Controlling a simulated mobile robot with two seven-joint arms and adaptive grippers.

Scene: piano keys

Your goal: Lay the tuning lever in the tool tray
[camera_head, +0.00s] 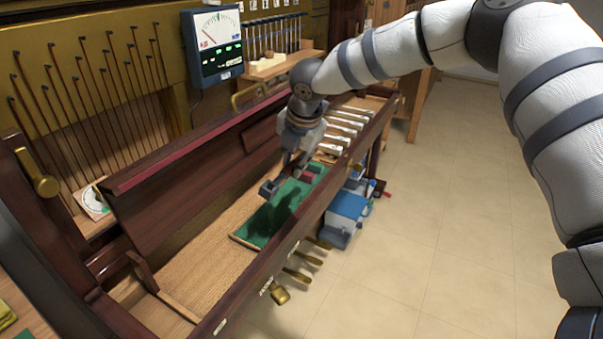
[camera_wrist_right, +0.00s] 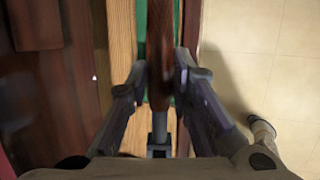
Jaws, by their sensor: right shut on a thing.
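The tuning lever (camera_wrist_right: 160,50) shows in the right wrist view as a brown wooden handle with a grey metal shank between my fingers. My right gripper (camera_wrist_right: 160,82) is shut on it. In the head view my right gripper (camera_head: 291,168) points down over the far part of the green-lined tool tray (camera_head: 262,222), and the lever is hard to make out there. The green lining (camera_wrist_right: 141,28) also shows beneath the lever in the wrist view. Whether the lever touches the tray is unclear. My left gripper is not in view.
Small dark and red items (camera_head: 308,174) lie at the tray's far end. The wooden piano rail (camera_head: 330,192) runs along the tray's right side, with a blue box (camera_head: 347,207) beyond it. A dark panel (camera_head: 185,190) rises on the left. The near tray lining looks clear.

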